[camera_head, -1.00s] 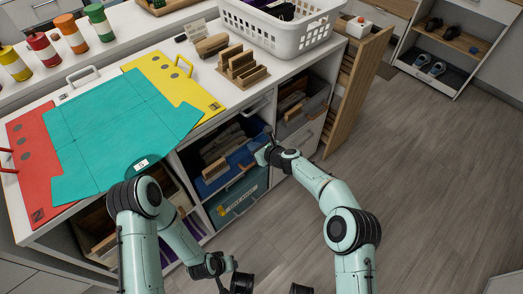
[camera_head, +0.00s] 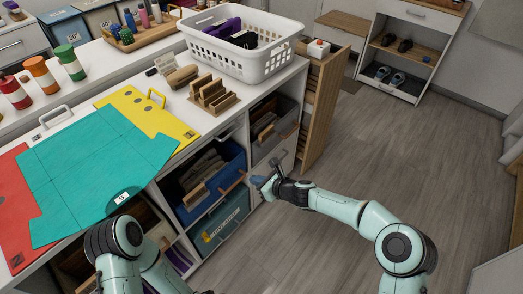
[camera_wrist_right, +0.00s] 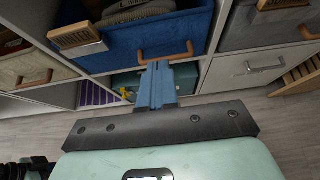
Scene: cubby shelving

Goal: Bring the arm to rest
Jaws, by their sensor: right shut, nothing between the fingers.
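My right gripper (camera_head: 264,183) is in front of the cubby shelving in the head view, shut and empty, its blue fingers together. In the right wrist view its shut fingers (camera_wrist_right: 155,84) point at the blue bin (camera_wrist_right: 170,38) with a brown handle. In the head view the blue bin (camera_head: 222,196) stands in an upper cubby, holding folded grey cloth, with the gripper beside its right end. I cannot tell whether they touch. My left arm (camera_head: 128,238) comes in at the bottom left; its gripper is not in view.
A white basket (camera_head: 262,62), a teal sheet (camera_head: 90,170) and a yellow folder (camera_head: 150,112) lie on the counter. A teal bin (camera_head: 205,238) is below the blue bin. A wooden pull-out (camera_head: 322,105) sticks out at the shelving's right end. The floor (camera_head: 330,215) to the right is clear.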

